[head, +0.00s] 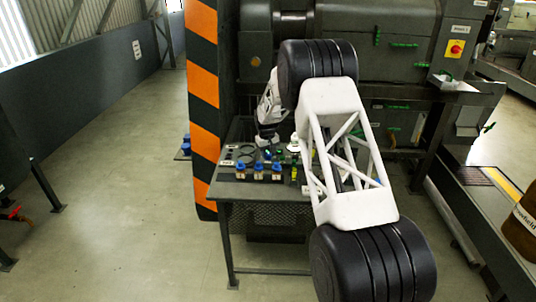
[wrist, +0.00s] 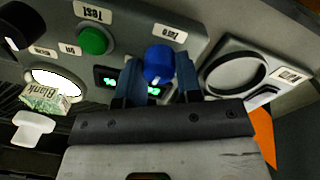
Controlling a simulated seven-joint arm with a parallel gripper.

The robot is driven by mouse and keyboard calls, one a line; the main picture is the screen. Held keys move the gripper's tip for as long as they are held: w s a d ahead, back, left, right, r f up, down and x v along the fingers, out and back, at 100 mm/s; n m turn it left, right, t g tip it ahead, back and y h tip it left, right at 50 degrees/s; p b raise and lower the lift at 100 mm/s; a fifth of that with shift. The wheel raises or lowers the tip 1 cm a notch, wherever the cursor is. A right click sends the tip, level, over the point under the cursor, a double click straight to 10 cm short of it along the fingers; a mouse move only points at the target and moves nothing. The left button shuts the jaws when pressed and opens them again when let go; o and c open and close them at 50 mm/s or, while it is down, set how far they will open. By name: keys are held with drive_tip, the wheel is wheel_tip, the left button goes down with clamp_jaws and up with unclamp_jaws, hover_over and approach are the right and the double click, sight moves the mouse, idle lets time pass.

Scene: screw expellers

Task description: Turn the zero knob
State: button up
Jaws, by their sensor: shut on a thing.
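The zero knob (wrist: 159,62) is a round blue knob with a white mark, in the wrist view under a label reading "Zero" (wrist: 169,34). My gripper (wrist: 159,74) has one dark blue finger on each side of it and is shut on the knob. The knob stays on its grey panel (wrist: 205,35). A small display with green digits (wrist: 108,79) shows partly behind the fingers. In the head view my arm reaches down to the table (head: 228,190); I cannot clearly make out the fingers or the zero knob there.
In the wrist view, a green button (wrist: 93,40) labelled "Test" and a black knob (wrist: 17,27) lie left of the knob. In the head view, several blue-topped parts (head: 258,167) line the table's front, beside a striped pillar (head: 202,95).

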drive_tip(key=shift+m, duration=2.4)
drive_tip(key=o, duration=0.9)
drive_tip(key=shift+o, duration=0.2)
drive_tip(key=shift+a+r, duration=0.15)
drive_tip(key=shift+r, duration=3.75)
